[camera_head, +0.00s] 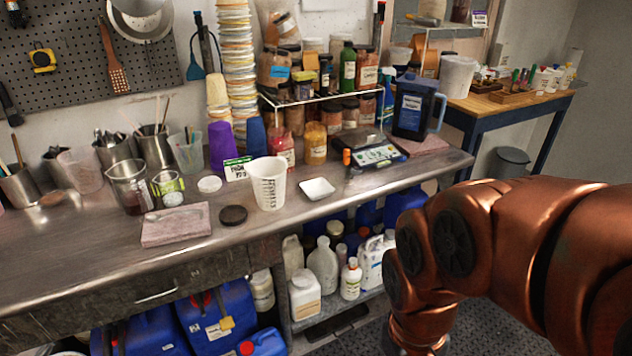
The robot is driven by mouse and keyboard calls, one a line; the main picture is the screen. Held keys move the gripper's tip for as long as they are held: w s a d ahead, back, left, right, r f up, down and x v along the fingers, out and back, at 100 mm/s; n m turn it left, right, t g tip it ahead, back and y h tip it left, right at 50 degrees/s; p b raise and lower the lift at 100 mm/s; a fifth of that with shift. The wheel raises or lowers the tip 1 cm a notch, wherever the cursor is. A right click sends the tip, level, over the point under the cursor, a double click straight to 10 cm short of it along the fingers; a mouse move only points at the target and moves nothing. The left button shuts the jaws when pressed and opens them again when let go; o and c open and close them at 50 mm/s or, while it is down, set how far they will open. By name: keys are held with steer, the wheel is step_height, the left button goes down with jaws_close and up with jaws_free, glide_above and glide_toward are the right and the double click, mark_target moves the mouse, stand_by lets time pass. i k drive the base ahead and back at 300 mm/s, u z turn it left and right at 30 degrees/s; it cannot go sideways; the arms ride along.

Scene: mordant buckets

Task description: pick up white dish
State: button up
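The white dish (317,189) is a small, shallow, squarish dish. It sits upright on the steel counter, near the front edge and just right of a tall white measuring cup. Nothing covers it and it looks empty. My copper-coloured arm fills the lower right of the view, in front of and to the right of the counter, well apart from the dish. The arm bends downward and my gripper is out of the frame.
The white measuring cup (269,184) stands close left of the dish. A digital scale (376,157) lies behind right. A dark round lid (233,215) and a pinkish slab (176,224) are further left.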

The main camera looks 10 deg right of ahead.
mark_target(317, 188)
steer(key=u, duration=0.15)
steer(key=k, duration=0.5)
steer(key=u, duration=0.6)
steer(key=k, duration=0.75)
steer(key=z, duration=0.35)
steer(key=i, duration=1.65)
steer(key=u, duration=0.75)
